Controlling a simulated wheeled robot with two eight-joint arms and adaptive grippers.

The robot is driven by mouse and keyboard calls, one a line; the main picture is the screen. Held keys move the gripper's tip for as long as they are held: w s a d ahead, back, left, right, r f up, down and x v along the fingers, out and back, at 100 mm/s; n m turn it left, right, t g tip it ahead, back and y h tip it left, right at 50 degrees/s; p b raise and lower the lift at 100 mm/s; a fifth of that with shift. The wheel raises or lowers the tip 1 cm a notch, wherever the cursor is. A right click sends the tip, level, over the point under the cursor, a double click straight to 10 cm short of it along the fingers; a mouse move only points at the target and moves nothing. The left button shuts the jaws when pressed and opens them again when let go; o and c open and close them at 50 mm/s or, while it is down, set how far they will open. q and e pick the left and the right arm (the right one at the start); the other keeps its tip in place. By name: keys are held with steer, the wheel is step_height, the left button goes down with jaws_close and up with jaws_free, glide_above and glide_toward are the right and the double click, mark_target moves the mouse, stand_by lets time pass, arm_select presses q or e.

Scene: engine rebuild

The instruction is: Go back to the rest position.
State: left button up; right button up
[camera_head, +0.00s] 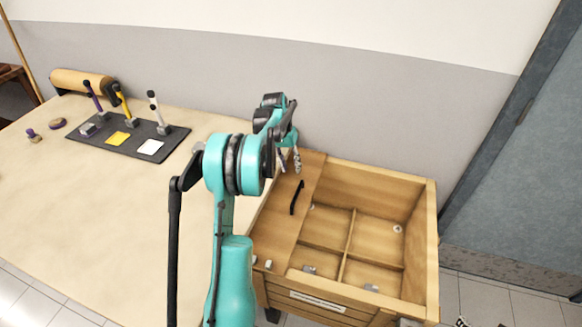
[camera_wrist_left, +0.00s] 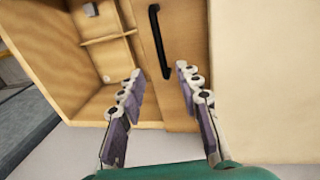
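My left gripper (camera_head: 289,160) is above the back of the wooden crate's sliding lid, near the wall. In the left wrist view the left gripper (camera_wrist_left: 160,95) has its two fingers spread wide apart with nothing between them. The lid (camera_head: 290,215) lies over the left part of the crate (camera_head: 431,250) and carries a black handle (camera_head: 297,197). The handle also shows in the left wrist view (camera_wrist_left: 159,42), ahead of the fingers and apart from them. My right gripper is not in view.
The open part of the crate has several compartments with small metal parts. The beige table (camera_head: 100,210) stands to its left, with a dark mat (camera_head: 90,137) holding pistons and coloured squares. A tan roll (camera_head: 80,82) lies at the back. The wall is close behind the gripper.

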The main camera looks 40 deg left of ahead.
arm_select(q)
steer(key=s+d+r+m+t+y, duration=0.1)
steer(key=s+d+r, duration=0.45)
steer(key=d, duration=0.35)
steer(key=s+d+r+m+t+y, duration=0.15)
steer(key=s+d+r, duration=0.25)
steer(key=d+r, duration=0.4)
steer(key=s+d+f+m+t, duration=0.1)
steer(key=s+d+f+t, duration=0.2)
steer(key=s+d, duration=0.8)
steer(key=shift+s+d+f+t, duration=0.35)
steer(key=shift+s+t, duration=0.2)
steer(key=shift+s, duration=1.35)
steer(key=shift+h, duration=0.25)
